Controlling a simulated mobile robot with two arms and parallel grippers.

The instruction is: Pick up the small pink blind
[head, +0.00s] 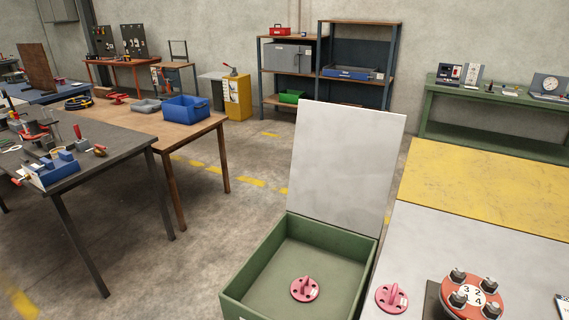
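Two small pink discs with upright grips, which look like blinds, are in view. One pink blind (305,289) lies flat on the floor of an open green box. The other pink blind (391,298) lies on the light grey worktop, just right of the box. Both carry a small pale label. I cannot tell which of the two is smaller. A red-orange flange (473,294) with several dark bolts and a white numbered centre stands further right on the worktop. Neither of my grippers is in view.
The green box (258,265) has its pale lid (346,160) standing open behind it. The worktop (439,243) has a yellow area (490,185) at the back. A white label card (563,306) is at the right edge. Tables with tools and a blue bin (186,110) stand left.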

